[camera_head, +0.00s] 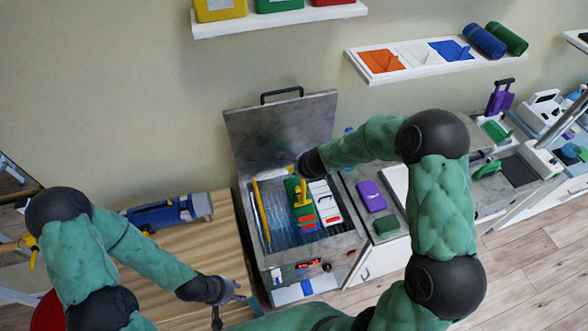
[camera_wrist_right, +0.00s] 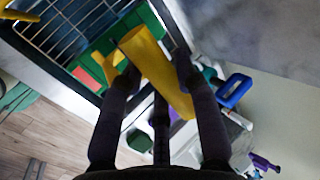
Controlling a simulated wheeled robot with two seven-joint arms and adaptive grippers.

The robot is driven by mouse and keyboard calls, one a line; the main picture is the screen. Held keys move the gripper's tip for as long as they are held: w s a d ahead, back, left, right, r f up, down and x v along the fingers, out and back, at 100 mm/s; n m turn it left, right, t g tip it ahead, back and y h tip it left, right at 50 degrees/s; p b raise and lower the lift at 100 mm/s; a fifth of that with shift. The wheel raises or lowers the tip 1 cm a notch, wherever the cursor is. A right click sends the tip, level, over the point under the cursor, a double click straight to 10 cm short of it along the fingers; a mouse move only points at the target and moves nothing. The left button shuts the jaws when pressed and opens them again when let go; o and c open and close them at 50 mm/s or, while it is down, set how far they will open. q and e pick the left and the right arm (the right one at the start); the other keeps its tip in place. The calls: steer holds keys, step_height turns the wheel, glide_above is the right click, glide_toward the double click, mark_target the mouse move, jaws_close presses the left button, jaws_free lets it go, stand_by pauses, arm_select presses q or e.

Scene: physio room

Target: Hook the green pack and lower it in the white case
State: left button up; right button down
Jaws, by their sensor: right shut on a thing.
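My right gripper (camera_wrist_right: 157,78) is shut on a yellow tool (camera_wrist_right: 150,65), which also shows in the head view (camera_head: 301,193). It is over the open grey tank (camera_head: 349,246). The green pack (camera_head: 302,212), with red and blue patches at its near end, is in the tank under the tool; its green shows in the wrist view (camera_wrist_right: 112,38). I cannot tell whether the tool is hooked into it. A white box (camera_head: 396,184), possibly the white case, is right of the tank, partly behind my right arm. My left gripper (camera_head: 236,293) is over the wooden table, its jaws unclear.
A white pack (camera_head: 325,201) and a yellow bar (camera_head: 261,212) are also in the tank. The raised lid (camera_head: 280,125) stands behind it. A purple block (camera_head: 371,196) and a dark green block (camera_head: 386,225) lie to the right. A blue device (camera_head: 165,212) is on the wooden table (camera_head: 180,250).

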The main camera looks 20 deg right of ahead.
steer(key=s+d, duration=0.3)
steer(key=d, duration=2.1)
steer(key=s+d, duration=0.3)
steer(key=d, duration=2.1)
steer(key=shift+s+d+r, duration=0.15)
steer(key=shift+s+d, duration=0.15)
steer(key=shift+d, duration=0.1)
stand_by(2.0)
steer(key=shift+f+b, duration=0.75)
steer(key=shift+b, duration=0.1)
